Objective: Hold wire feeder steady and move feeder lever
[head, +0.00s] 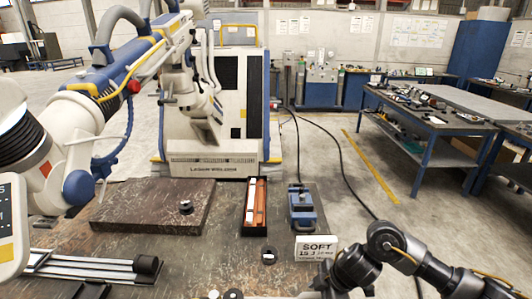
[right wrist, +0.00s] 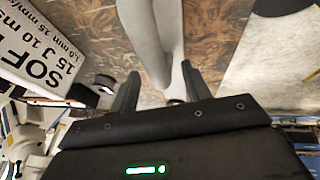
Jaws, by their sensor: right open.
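The wire feeder (head: 302,208) appears to be the small blue unit on the dark bench, right of centre in the head view. A small upright part that may be its lever (head: 299,188) stands at its top; its exact position is too small to tell. My right gripper (right wrist: 160,78) is open in the right wrist view, its two dark fingers apart. A pale, long shape (right wrist: 155,40) shows beyond and between the fingers; I cannot tell what it is, and no grip on it shows. In the head view my right arm is low at the right, nearer than the feeder. My left gripper is out of view.
A white sign (head: 316,248) stands in front of the feeder and shows left in the right wrist view (right wrist: 45,55). A long box (head: 255,208) with orange and white rods lies left of the feeder. A large white-blue arm (head: 95,110) reaches over the bench's left side.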

